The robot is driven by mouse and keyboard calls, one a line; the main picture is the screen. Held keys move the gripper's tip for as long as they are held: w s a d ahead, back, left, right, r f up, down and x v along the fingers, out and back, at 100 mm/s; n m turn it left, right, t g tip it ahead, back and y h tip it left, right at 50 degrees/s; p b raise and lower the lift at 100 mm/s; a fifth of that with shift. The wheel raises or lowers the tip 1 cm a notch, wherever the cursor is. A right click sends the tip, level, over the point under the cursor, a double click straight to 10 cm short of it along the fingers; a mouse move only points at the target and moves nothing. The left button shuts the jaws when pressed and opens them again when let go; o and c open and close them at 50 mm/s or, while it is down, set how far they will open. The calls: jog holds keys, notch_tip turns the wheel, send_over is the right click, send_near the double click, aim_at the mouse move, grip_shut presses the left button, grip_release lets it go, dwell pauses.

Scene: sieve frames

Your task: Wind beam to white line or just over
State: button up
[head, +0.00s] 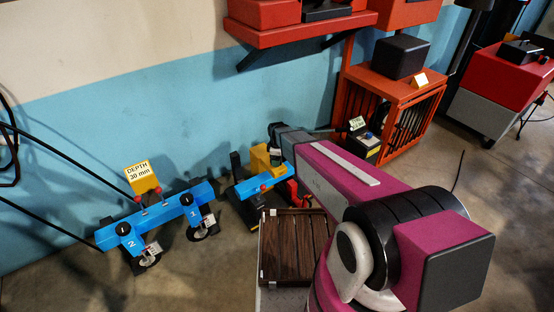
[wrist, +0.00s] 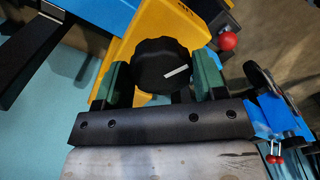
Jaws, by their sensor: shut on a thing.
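My gripper (wrist: 165,82) is shut on a black fluted knob (wrist: 160,58) in the wrist view, with one green finger pad on each side. The knob has a short white mark on its face, slanting up to the right. It sits against a yellow housing (wrist: 190,22). In the head view, the yellow housing (head: 260,158) stands on a blue part (head: 262,181) beneath my gripper, and my arm hides some of it. A longer blue beam (head: 160,213) with arms marked 1 and 2 stands to the left. I cannot make out a white line on either beam.
A yellow sign (head: 139,174) reading "DEPTH 30 mm" stands above the longer beam. A red ball (wrist: 228,40) is close to the right finger. A brown slatted tray (head: 290,245) lies in front. A red crate (head: 395,105) and red shelf (head: 300,28) are behind.

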jog(key=m, duration=0.7)
jog(key=shift+s+a, duration=0.1)
jog(key=shift+s, duration=0.05)
jog(key=m, duration=0.7)
jog(key=shift+a+m, duration=0.15)
jog(key=shift+m, duration=0.15)
jog(key=m, duration=0.3)
jog(key=shift+m, duration=0.3)
jog(key=m, duration=0.3)
jog(key=shift+a+m, duration=0.1)
jog(key=shift+m, duration=0.3)
jog(key=m, duration=0.6)
jog(key=shift+a, duration=0.1)
jog(key=shift+m, duration=0.3)
jog(key=o, duration=0.9)
